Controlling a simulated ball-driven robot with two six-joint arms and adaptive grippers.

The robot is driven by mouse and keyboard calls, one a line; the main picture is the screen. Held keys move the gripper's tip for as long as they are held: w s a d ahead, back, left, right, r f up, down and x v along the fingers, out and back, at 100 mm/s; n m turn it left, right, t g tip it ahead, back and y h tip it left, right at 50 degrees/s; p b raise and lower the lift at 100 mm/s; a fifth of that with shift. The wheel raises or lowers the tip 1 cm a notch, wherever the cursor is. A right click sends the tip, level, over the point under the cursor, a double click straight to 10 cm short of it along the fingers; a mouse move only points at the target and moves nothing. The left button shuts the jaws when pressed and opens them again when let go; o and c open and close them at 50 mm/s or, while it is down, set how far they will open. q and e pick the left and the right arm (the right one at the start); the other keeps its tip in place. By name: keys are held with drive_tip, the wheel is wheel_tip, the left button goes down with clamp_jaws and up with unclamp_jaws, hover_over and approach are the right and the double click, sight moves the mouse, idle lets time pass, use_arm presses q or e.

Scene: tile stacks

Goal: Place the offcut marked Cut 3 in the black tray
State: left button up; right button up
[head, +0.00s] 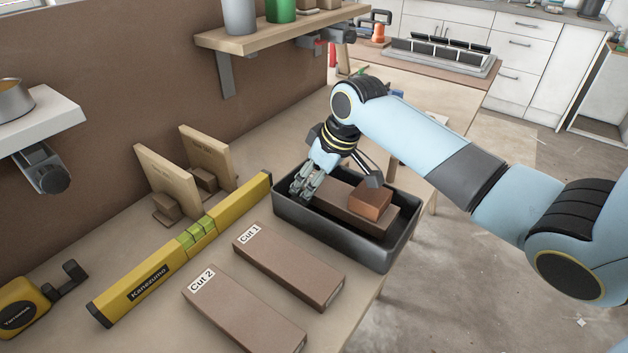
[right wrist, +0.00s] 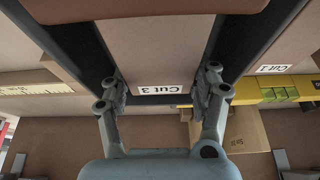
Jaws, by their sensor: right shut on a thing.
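The offcut marked Cut 3 (right wrist: 155,60) is a long brown block with a white label. It lies inside the black tray (head: 345,251), where its brown side also shows in the head view (head: 336,201). My right gripper (head: 336,180) reaches down into the tray and is shut on this offcut. In the right wrist view its two fingers (right wrist: 159,92) are on either side of the labelled end. A smaller reddish block (head: 371,203) appears on top of the offcut or against it. Whether the offcut touches the tray floor is hidden. My left gripper is not in view.
Offcuts Cut 1 (head: 290,268) and Cut 2 (head: 243,312) lie on the bench in front of the tray. A yellow spirit level (head: 150,280) lies to their left. Two upright boards (head: 168,180) stand behind it. A wooden shelf (head: 275,35) overhangs the back.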

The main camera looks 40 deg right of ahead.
sight(334, 190)
drive_tip(key=shift+f, duration=0.55)
drive_tip(key=o, duration=1.7)
drive_tip(key=p+v, duration=0.1)
drive_tip(key=v, duration=1.2)
drive_tip(key=shift+w, duration=0.1)
